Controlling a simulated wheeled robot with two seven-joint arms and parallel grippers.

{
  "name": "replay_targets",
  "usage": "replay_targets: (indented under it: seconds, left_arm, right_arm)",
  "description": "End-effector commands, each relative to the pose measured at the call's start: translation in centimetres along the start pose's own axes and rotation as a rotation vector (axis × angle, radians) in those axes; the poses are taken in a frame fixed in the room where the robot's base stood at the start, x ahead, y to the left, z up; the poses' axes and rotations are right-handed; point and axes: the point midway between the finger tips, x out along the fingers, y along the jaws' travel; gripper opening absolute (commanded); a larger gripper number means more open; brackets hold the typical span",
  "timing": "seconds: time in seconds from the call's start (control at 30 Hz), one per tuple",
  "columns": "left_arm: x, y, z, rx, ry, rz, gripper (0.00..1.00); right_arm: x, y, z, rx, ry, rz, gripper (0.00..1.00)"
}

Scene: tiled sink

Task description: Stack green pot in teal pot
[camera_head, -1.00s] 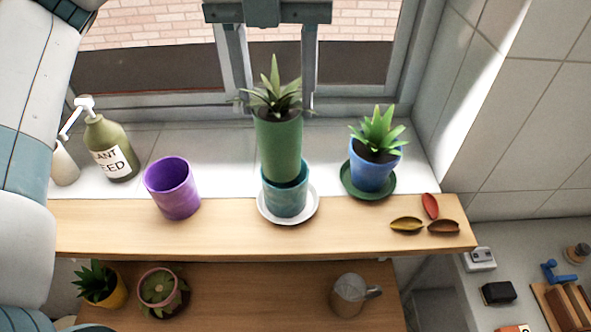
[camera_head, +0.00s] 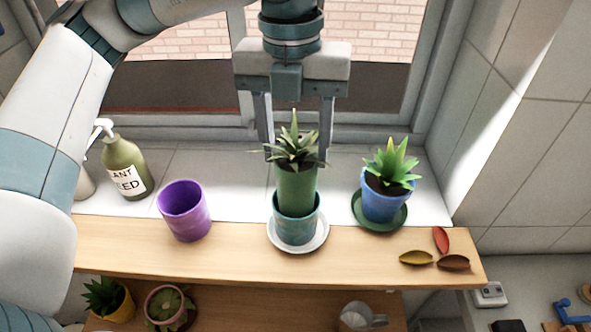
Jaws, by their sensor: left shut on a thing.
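The green pot (camera_head: 296,187) with a spiky plant stands upright with its lower part inside the teal pot (camera_head: 296,226). The green pot's upper part rises above the teal rim, and its base is hidden. The teal pot sits on a white saucer (camera_head: 318,243) on the wooden shelf. My left gripper (camera_head: 295,158) reaches down from above, its two fingers on either side of the plant and the green pot's rim. It is shut on the green pot; the fingertips are partly hidden by leaves. My right gripper is not in view.
A purple pot (camera_head: 184,212) stands to the left, with a plant feed bottle (camera_head: 125,170) behind it. A blue pot (camera_head: 382,204) on a green saucer stands to the right, near several small coloured leaf-shaped pieces (camera_head: 417,258). The window is close behind.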

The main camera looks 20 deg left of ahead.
Motion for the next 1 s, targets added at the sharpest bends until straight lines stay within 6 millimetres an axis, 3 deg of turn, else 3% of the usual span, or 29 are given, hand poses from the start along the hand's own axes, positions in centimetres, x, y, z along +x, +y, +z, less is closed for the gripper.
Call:
replay_targets:
  seconds: [0.2, 0.57, 0.8, 1.0]
  left_arm:
    - [1.6, 0.1, 0.0, -0.001, -0.001, -0.001, 0.07]
    - [2.1, 0.1, 0.0, -0.001, 0.000, 0.000, 0.07]
    - [4.6, 0.2, 0.0, 0.000, 0.002, 0.001, 0.07]
    - [5.4, 0.2, 0.0, 0.000, -0.001, 0.000, 0.07]
  right_arm:
    - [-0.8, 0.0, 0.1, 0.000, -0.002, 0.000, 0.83]
    - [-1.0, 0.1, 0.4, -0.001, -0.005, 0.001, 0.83]
    - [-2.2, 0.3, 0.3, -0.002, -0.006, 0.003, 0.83]
    - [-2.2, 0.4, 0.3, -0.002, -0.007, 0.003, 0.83]
